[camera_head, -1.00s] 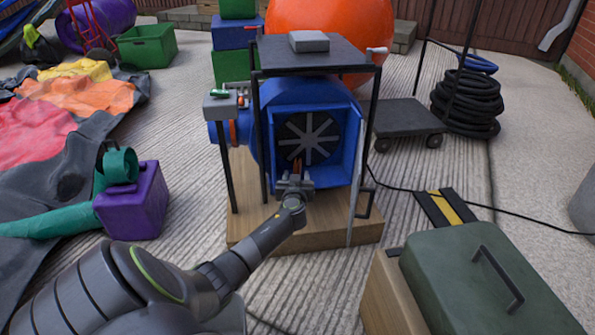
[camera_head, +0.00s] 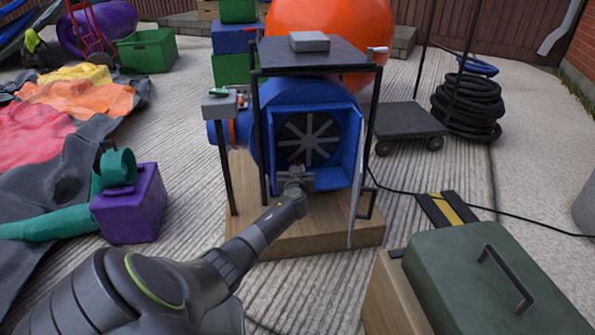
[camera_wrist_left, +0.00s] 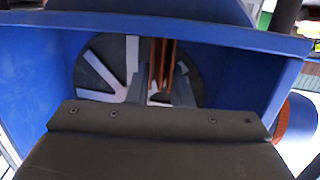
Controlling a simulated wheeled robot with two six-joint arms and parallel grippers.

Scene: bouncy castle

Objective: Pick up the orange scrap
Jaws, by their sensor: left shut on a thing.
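The orange scrap (camera_wrist_left: 155,58) shows in the left wrist view as narrow upright orange strips in front of the fan (camera_wrist_left: 105,68). My left gripper (camera_head: 295,172) reaches into the open front of the blue blower (camera_head: 338,172), at the lower part of the fan (camera_head: 312,138). In the left wrist view its grey fingers (camera_wrist_left: 160,82) are shut on the lower end of the scrap. The gripper body hides most of the scrap in the head view. My right gripper is not in view.
A black frame with a flat top (camera_head: 325,52) surrounds the blower, with upright posts near my arm. The blower stands on a wooden base (camera_head: 330,237). A green case (camera_head: 480,270) is at the front right and a purple block (camera_head: 130,205) at the left.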

